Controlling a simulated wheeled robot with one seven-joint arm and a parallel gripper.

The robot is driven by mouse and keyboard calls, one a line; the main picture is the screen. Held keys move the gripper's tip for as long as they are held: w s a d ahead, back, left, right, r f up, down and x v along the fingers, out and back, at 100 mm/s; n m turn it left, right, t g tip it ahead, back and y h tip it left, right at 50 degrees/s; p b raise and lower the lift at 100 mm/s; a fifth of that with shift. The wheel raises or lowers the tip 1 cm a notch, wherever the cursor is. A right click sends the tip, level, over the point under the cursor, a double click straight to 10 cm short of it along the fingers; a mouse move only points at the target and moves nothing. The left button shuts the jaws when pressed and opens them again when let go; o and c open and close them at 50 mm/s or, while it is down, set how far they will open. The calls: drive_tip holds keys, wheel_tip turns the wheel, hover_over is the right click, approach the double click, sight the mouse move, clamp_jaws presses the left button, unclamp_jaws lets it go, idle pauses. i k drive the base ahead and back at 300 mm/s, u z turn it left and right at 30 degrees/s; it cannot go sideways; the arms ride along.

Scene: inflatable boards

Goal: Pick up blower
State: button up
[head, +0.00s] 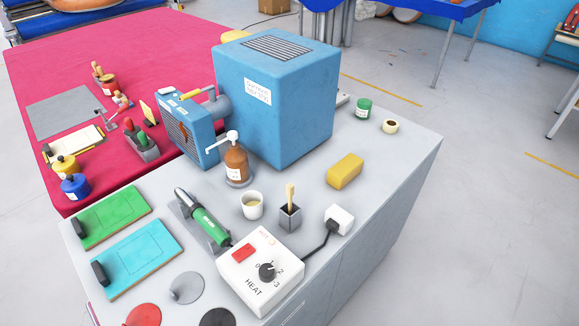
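Two things could be the blower, and I cannot tell which. One is a green and black hand-held hot-air tool (205,222) with a dark metal nozzle pointing up-left. It lies on a grey stand on the grey bench top, just behind the white heat control box (261,272). The other is a small blue unit (191,130) with a dark grille and a grey round part behind it. It stands at the bench's left side, beside the large blue box (276,97). My gripper is not in view.
A brown pump bottle (236,163), a white cup (252,205), a brush in a grey holder (290,215) and a yellow sponge (345,171) stand nearby. Green (114,217) and turquoise (136,257) boards lie left. A red table (90,50) adjoins. The bench's right side is mostly clear.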

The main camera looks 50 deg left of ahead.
sight(197, 212)
drive_tip(key=i, duration=0.5)
drive_tip(key=u, duration=3.2)
drive_tip(key=i, duration=0.5)
drive_tip(key=u, duration=0.05)
